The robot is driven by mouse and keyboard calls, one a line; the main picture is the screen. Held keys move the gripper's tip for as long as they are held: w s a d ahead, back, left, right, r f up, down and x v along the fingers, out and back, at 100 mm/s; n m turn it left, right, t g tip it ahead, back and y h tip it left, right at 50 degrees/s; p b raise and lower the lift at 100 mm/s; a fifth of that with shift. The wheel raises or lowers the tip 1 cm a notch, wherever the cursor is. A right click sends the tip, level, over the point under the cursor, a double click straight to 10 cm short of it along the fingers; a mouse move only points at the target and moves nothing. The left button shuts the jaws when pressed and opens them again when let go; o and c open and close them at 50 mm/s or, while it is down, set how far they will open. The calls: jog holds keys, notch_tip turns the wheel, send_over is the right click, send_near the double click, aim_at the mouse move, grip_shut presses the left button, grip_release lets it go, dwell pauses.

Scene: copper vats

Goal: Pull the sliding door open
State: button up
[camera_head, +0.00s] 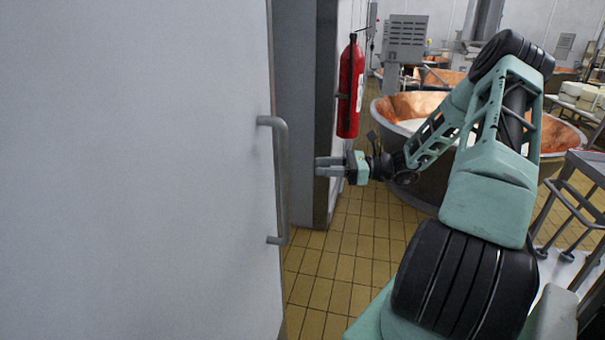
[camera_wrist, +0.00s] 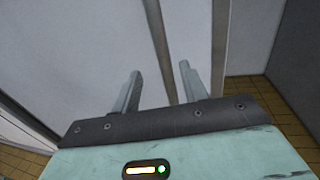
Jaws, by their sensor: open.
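The sliding door (camera_head: 130,170) is a large pale grey panel filling the left of the head view. Its grey vertical bar handle (camera_head: 283,180) sits near the panel's right edge. My gripper (camera_head: 317,166) is open, with its fingers pointing left toward the handle. It is level with the handle's middle, and a gap shows between fingertips and bar in the head view. In the wrist view my gripper (camera_wrist: 160,70) has its two fingers apart. A slim upright strip shows between them; I cannot tell whether it is the handle or an edge. Nothing is held.
A red fire extinguisher (camera_head: 349,88) hangs on the wall end just above and behind my gripper. Copper vats (camera_head: 405,105) stand beyond my arm. A metal-railed stand (camera_head: 580,190) is at the right. The yellow tiled floor (camera_head: 335,250) is clear beside the door.

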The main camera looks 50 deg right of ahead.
jog(key=b+v, duration=0.1)
jog(key=v, duration=0.5)
dwell(0.5)
jog(key=w+a+f+n+g+b, duration=0.15)
jog(key=a+n+g, duration=1.15)
jog(key=a, duration=1.5)
jog(key=s+a+n+h+b, duration=0.2)
jog(key=s+a+n+h, duration=0.9)
jog(key=s+a+n, duration=0.8)
jog(key=shift+s+f+n, duration=0.25)
jog(key=shift+s+n, duration=0.05)
jog(key=shift+n, duration=1.4)
